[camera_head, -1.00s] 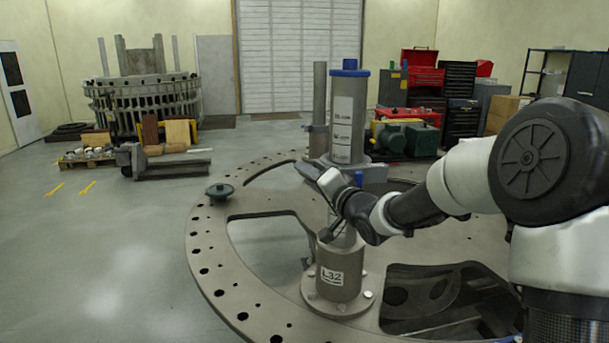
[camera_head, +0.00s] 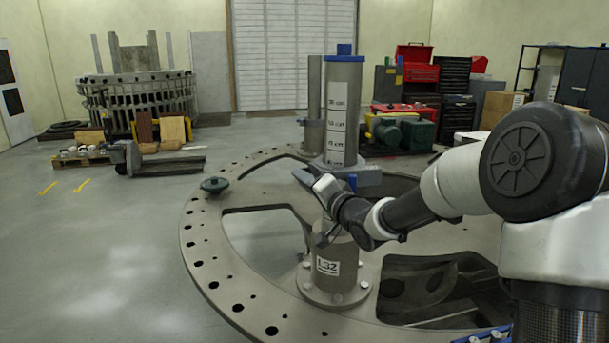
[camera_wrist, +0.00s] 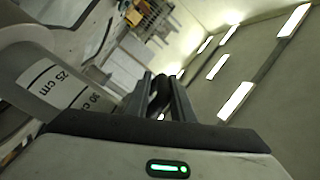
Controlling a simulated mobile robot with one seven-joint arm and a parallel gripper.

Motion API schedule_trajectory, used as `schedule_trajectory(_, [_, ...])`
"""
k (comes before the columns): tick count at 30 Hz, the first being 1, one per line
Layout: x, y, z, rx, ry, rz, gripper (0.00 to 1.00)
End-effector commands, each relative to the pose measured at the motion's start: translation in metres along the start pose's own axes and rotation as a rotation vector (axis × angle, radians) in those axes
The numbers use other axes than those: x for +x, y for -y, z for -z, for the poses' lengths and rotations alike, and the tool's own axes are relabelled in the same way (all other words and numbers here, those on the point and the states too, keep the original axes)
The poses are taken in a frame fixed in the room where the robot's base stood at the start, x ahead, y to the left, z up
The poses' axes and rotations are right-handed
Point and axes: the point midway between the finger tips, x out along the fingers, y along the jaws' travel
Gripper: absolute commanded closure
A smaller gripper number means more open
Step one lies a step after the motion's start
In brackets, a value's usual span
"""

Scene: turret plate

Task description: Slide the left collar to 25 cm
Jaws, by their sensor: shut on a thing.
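A grey upright post (camera_head: 345,82) with a blue cap and white height labels rises from the plate (camera_head: 262,190). A grey collar (camera_head: 369,178) with a blue part surrounds it about halfway up, just below the lowest visible label. My gripper (camera_head: 319,183) is at the collar's near left side. In the wrist view my gripper (camera_wrist: 165,92) is shut on a dark rounded part, apparently the collar's handle (camera_wrist: 160,90). The post's labels there read 25 cm (camera_wrist: 52,86) and 30 cm. The exact grip is partly hidden in the head view.
A base marked L32 (camera_head: 330,268) stands below my gripper. A second post (camera_head: 314,95) with its own collar stands behind. The plate has large openings and several holes.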

Motion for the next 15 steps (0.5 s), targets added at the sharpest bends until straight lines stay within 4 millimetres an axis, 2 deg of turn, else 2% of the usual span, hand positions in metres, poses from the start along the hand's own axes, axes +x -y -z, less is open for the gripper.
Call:
schedule_trajectory(1, [0.0,-0.022,-0.018,0.002,0.01,-0.003,1.0])
schedule_trajectory(6, [0.0,-0.063,-0.045,0.001,0.011,-0.003,1.0])
schedule_trajectory(9, [0.0,-0.085,-0.06,0.001,0.012,-0.004,1.0])
schedule_trajectory(15, [0.0,-0.116,-0.08,-0.001,0.012,-0.003,1.0])
